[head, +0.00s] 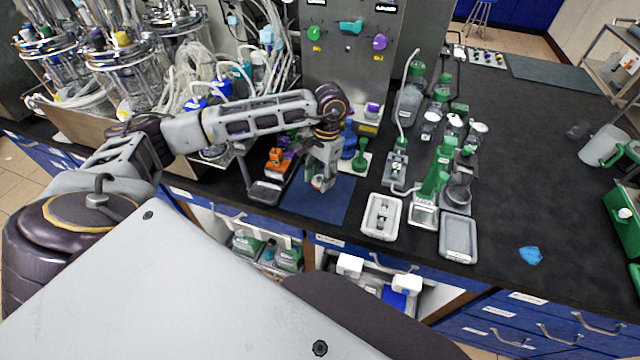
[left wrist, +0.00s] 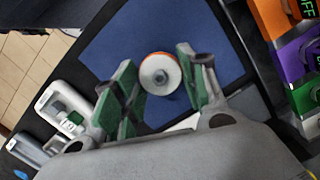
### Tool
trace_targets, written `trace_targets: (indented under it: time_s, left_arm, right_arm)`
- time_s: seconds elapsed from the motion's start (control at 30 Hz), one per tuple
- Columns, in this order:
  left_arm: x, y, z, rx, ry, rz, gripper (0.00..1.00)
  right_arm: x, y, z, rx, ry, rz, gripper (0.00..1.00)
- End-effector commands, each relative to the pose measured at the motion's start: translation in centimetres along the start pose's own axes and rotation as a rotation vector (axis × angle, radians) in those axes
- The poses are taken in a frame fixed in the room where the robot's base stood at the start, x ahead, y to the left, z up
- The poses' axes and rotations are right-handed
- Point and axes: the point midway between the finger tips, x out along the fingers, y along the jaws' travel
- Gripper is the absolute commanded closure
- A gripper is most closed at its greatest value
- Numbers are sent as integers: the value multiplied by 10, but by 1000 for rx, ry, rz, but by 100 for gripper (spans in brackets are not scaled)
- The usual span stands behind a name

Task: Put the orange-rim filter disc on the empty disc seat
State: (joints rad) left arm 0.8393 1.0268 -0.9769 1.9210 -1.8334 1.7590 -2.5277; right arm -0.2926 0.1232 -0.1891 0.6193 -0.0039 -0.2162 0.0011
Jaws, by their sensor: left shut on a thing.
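My left gripper (head: 322,183) is over the blue mat in the head view. In the head view the disc is small and mostly hidden by the fingers. I cannot make out for certain which fixture is the empty disc seat. My right gripper is not in view.
White and grey trays (head: 382,216) stand right of the blue mat (head: 318,205). Green and grey fittings (head: 435,180) stand behind them. An orange block (head: 275,158) and a control cabinet (head: 350,60) are near the arm. A blue scrap (head: 530,256) lies on the open bench at right.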

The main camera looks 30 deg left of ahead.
Motion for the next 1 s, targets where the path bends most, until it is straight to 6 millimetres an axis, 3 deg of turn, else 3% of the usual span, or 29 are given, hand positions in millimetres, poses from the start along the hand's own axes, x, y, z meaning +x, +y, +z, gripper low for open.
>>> trace_targets:
  time_s: [0.37,0.7,1.0]
  left_arm:
    - [4,0,0,0,-1,-1,74]
    - [34,0,-5,0,-1,-1,74]
    - [37,0,-5,0,0,-1,74]
  right_arm:
    - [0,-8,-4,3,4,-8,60]
    - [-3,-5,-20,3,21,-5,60]
    - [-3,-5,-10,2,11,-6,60]
